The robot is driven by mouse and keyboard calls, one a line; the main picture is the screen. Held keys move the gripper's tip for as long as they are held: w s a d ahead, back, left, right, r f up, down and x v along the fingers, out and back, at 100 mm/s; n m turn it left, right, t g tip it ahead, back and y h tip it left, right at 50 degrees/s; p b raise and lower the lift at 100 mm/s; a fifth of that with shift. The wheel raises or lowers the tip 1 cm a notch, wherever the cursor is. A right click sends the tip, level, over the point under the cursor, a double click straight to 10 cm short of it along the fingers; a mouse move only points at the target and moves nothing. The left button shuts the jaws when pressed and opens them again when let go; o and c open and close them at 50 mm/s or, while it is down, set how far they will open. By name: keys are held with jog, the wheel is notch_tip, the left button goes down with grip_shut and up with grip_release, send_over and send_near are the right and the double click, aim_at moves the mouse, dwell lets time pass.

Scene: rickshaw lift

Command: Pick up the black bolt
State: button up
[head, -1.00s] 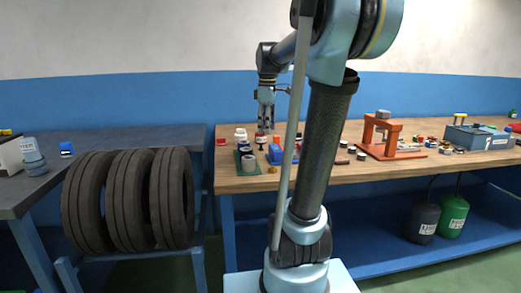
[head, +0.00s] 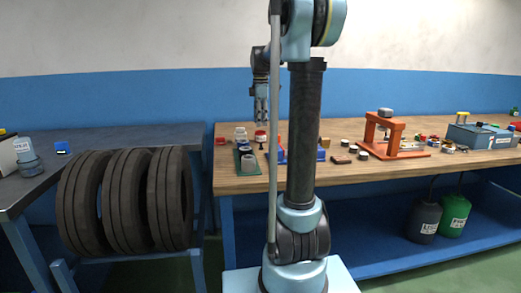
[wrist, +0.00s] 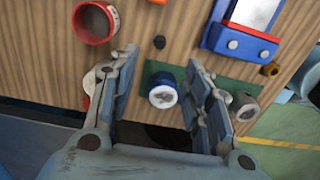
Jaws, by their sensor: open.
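In the head view my gripper (head: 262,117) hangs down over the left part of the bench.
A blue jar with a white top (wrist: 163,92) stands between the fingers in the wrist view, on a green mat (wrist: 243,88). A red ring-shaped container (wrist: 95,22) is at upper left. A blue tool (wrist: 240,42) and a brown nut (wrist: 271,69) are at right.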

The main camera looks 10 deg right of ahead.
aim_at(261, 143)
notch_tip(261, 143, down, 11)
jog(key=shift+w+d+f, duration=0.1)
jog(key=shift+f, duration=0.1)
dwell(0.5)
grip_shut()
